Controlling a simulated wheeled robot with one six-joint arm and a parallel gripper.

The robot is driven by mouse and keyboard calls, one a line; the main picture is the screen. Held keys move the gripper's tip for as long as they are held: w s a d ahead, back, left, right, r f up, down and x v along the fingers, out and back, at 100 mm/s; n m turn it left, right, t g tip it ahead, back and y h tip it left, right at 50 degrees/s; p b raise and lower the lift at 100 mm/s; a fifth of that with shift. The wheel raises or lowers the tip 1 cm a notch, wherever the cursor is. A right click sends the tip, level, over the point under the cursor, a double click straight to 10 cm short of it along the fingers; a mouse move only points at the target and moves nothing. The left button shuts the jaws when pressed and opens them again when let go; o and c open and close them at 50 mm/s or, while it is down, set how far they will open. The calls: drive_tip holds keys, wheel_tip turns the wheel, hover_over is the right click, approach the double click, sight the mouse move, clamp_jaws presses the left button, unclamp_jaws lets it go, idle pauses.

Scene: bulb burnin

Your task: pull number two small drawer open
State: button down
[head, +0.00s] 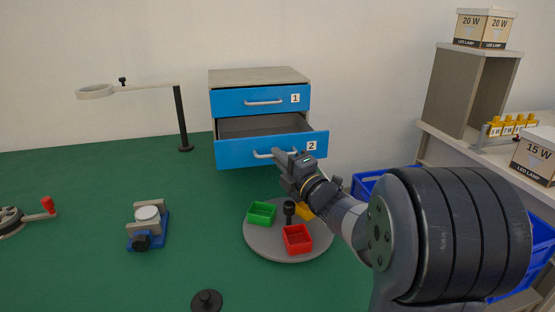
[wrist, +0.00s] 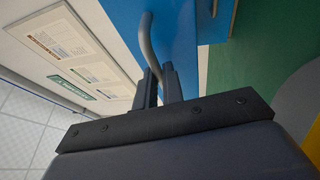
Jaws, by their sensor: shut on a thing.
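The small drawer unit (head: 258,76) stands at the back of the green table, with a blue drawer front marked 1 and one marked 2. The number two drawer (head: 230,155) is pulled out, and its grey inside shows behind the front. Drawer one (head: 230,103) is closed. My gripper (head: 284,156) is shut on the bar handle of drawer two, at the right part of the handle. In the wrist view the handle (wrist: 147,42) runs down between my two fingers (wrist: 159,88), against the blue front (wrist: 177,25).
A round turntable (head: 262,245) with green, red and yellow bins sits below my forearm. A magnifier stand (head: 181,120) is left of the drawers, and a small blue vise (head: 163,230) is at the left. Shelves with lamp boxes (head: 484,28) are at the right.

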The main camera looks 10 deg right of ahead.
drive_tip(key=shift+s, duration=0.15)
drive_tip(key=c, duration=1.5)
unclamp_jaws()
drive_tip(key=v, duration=1)
drive_tip(key=shift+s+d, duration=0.15)
drive_tip(key=shift+s, duration=0.2)
drive_tip(key=shift+p+x, duration=0.3)
drive_tip(key=shift+x, duration=5.6)
